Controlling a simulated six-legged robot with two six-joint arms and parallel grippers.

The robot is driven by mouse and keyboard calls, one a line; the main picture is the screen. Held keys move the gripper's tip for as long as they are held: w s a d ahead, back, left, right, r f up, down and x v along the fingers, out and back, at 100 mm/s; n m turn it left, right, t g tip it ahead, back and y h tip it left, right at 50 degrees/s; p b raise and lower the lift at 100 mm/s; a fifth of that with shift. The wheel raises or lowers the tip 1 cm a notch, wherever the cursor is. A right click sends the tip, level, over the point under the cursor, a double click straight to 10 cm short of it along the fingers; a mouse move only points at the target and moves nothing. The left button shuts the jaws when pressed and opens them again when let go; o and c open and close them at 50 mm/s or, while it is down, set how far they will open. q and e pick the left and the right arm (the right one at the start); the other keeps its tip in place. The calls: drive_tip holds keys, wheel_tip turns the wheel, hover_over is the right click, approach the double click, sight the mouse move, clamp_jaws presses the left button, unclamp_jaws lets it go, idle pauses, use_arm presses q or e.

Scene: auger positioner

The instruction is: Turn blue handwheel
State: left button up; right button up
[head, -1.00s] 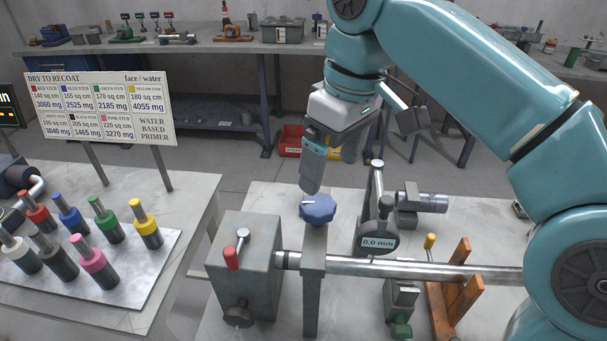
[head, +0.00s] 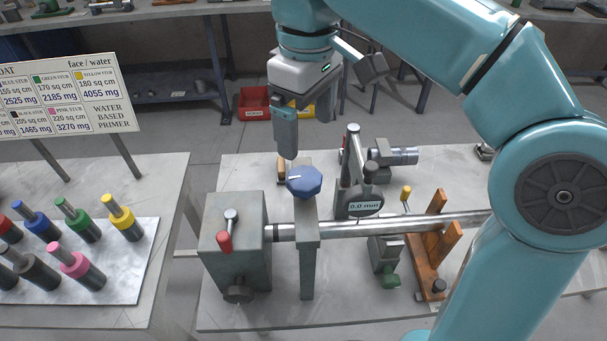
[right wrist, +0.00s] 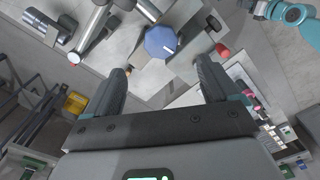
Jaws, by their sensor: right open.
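The blue handwheel (head: 304,181) is a faceted knob with a white pointer mark. It sits on top of a grey upright post (head: 307,250) on the bench. My right gripper (head: 290,150) points down just above and behind the handwheel, apart from it. In the right wrist view the handwheel (right wrist: 161,42) shows beyond and between the fingertips of the open, empty right gripper (right wrist: 165,75). My left gripper is not in the head view; a teal arm part at the top right of the right wrist view does not show its jaws clearly.
A grey block with a red-tipped lever (head: 224,243) stands left of the post. A steel bar (head: 400,226) runs right from it. A dial gauge reading 0.0 mm (head: 364,206) and an orange wooden stand (head: 428,250) are to the right. Coloured stubs stand on the left table.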

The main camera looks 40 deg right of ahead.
sight(304, 176)
wheel_tip(304, 176, down, 10)
drive_tip(key=shift+w+b, duration=0.1)
drive_tip(key=shift+b, duration=1)
drive_tip(key=shift+a+f, duration=0.1)
drive_tip(key=shift+f, duration=0.15)
drive_tip(key=c, duration=1.1)
